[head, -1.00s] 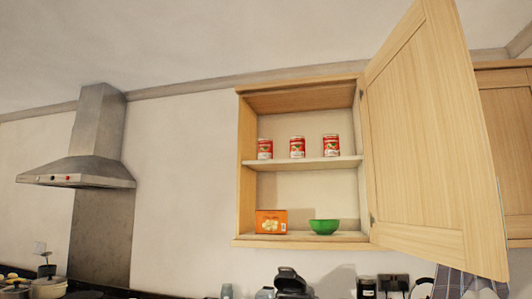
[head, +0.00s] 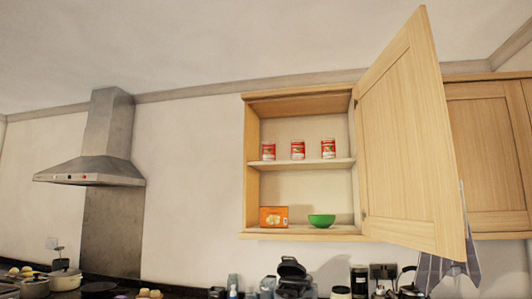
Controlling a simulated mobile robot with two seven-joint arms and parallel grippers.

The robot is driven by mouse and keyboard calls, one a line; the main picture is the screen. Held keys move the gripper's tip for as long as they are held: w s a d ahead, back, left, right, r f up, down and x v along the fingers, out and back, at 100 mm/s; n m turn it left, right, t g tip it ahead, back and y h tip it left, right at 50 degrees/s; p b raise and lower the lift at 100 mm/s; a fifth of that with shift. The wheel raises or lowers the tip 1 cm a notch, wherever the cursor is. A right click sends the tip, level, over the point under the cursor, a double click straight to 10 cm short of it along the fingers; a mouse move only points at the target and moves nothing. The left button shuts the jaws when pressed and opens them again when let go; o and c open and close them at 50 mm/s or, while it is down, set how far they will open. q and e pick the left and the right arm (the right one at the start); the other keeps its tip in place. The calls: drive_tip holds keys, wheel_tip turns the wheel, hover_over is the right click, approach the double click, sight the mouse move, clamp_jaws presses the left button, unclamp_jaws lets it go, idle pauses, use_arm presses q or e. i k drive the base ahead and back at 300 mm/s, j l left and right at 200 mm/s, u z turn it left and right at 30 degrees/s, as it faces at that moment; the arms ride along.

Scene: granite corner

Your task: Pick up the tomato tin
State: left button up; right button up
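Three similar red-and-white tins stand upright in a row on the middle shelf (head: 300,164) of an open wall cabinet: a left tin (head: 268,152), a middle tin (head: 298,150) and a right tin (head: 328,149). Their labels are too small to read, so I cannot tell which is the tomato tin. Neither of my grippers is in the head view, and nothing touches the tins.
The cabinet door (head: 408,140) stands open on the right. An orange box (head: 273,217) and a green bowl (head: 321,221) sit on the cabinet's lower shelf. Below are a waffle-maker-like appliance (head: 292,276) and a kettle (head: 409,281). A cooker hood (head: 92,172) hangs at left.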

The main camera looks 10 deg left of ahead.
sight(268, 148)
drive_tip(key=i+j+u, duration=0.1)
drive_tip(key=i+j, duration=0.15)
drive_tip(key=i, duration=0.15)
drive_tip(key=i+j, duration=0.25)
drive_tip(key=i, duration=0.15)
drive_tip(key=j+u, duration=0.05)
